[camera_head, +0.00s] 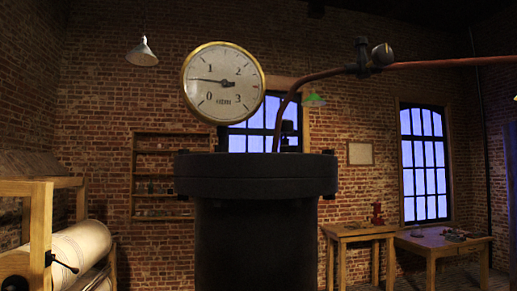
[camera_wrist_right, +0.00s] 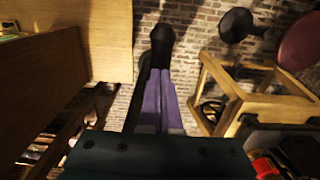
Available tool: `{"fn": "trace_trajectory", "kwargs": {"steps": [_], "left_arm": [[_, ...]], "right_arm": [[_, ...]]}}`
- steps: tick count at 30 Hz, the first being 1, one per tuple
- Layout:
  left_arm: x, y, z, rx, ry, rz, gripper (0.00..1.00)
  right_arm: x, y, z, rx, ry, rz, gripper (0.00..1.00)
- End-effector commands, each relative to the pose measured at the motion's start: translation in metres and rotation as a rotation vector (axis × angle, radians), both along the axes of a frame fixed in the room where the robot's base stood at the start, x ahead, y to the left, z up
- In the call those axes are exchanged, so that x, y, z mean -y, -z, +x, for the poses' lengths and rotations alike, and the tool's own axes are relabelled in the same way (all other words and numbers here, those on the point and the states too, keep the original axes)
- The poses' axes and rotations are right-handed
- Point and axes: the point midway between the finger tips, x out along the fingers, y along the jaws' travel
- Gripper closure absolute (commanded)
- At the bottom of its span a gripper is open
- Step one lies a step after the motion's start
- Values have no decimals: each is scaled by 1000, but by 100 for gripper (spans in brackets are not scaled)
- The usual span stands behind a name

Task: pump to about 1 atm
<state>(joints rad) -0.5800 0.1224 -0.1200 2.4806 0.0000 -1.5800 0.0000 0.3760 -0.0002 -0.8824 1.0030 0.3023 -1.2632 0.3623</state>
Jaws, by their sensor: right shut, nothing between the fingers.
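A round brass-rimmed pressure gauge (camera_head: 223,83) stands above a large dark flanged vessel (camera_head: 256,178) in the head view. Its white dial is numbered 0 to 3. The needle points left, between 0 and 1, roughly midway. A copper pipe (camera_head: 300,86) rises from behind the vessel top and runs right through a dark valve-like fitting (camera_head: 377,56). In the right wrist view my right gripper (camera_wrist_right: 161,76) is shut and empty, its purple fingers together. A black rounded bar (camera_wrist_right: 162,42) lies just beyond the fingertips; I cannot tell whether they touch. My left gripper is out of view.
A wooden frame with pale rolls (camera_head: 80,245) and a black crank (camera_head: 62,262) stands at left. Wooden tables (camera_head: 440,243) stand at the back right. The right wrist view shows a wooden stand (camera_wrist_right: 265,105) at right and a wooden panel (camera_wrist_right: 105,40) at upper left.

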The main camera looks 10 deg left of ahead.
Motion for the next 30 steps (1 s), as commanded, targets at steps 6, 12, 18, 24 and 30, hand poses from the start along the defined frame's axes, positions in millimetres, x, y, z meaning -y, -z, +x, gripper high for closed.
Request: {"fn": "trace_trajectory", "kwargs": {"steps": [6,12,18,24,30], "left_arm": [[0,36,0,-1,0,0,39],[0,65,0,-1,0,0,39],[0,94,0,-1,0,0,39],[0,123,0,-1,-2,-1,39],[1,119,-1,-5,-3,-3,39]], "right_arm": [[0,39,0,0,0,0,100],[0,71,0,0,0,0,100],[0,103,0,1,0,1,100],[0,135,0,0,0,0,100],[0,131,0,-2,0,-1,100]]}}
